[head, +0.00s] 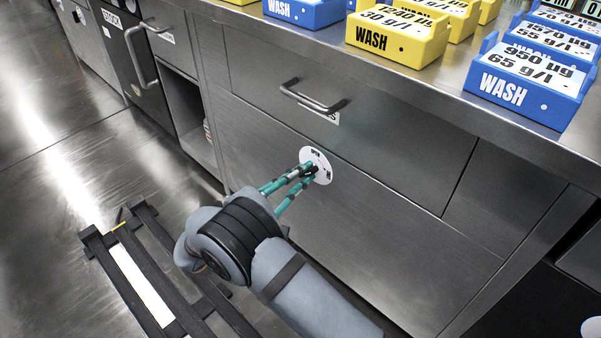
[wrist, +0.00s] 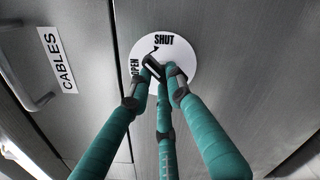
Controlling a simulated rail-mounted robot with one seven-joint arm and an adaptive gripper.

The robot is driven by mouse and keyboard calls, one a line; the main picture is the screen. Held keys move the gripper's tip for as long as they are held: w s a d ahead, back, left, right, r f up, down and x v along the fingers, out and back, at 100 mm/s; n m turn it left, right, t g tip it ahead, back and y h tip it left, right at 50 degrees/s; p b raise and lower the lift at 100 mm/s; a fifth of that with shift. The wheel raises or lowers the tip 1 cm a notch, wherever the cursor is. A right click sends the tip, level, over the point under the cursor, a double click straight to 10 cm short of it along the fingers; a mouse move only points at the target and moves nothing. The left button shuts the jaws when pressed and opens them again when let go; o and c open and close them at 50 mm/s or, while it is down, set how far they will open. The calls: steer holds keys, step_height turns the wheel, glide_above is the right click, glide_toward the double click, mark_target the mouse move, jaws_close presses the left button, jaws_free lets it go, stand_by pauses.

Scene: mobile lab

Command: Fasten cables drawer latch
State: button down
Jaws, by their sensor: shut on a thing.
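The cables drawer (head: 390,130) has a bar handle (head: 312,103), and its front looks flush with the cabinet. Its CABLES label (wrist: 57,60) is readable in the wrist view. The latch's round white plate (head: 322,160) sits below the handle and also shows in the wrist view (wrist: 182,50), marked OPEN at left and SHUT at top. A dark latch knob (wrist: 152,64) stands at the plate's middle; its exact angle is partly hidden by the fingers. My gripper (head: 308,172), with teal fingers, is shut on the knob, its dark fingertips (wrist: 158,82) around it.
Blue and yellow WASH bins (head: 395,35) stand on the counter above the drawer. An open cubby (head: 190,118) and another handled front (head: 135,50) lie to the left. A dark rail frame (head: 150,270) is on the floor at lower left.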

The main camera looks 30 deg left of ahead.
steer(key=shift+d+r+m+p, duration=0.1)
steer(key=shift+m+p, duration=0.4)
steer(key=shift+m, duration=1.75)
steer(key=shift+d+m+p, duration=0.1)
steer(key=shift+m+p, duration=0.4)
steer(key=shift+m, duration=1.75)
steer(key=c, duration=1.6)
jaws_free()
steer(key=s, duration=0.4)
steer(key=s+a, duration=0.1)
steer(key=s, duration=0.3)
steer(key=s+a, duration=0.1)
steer(key=s, duration=0.3)
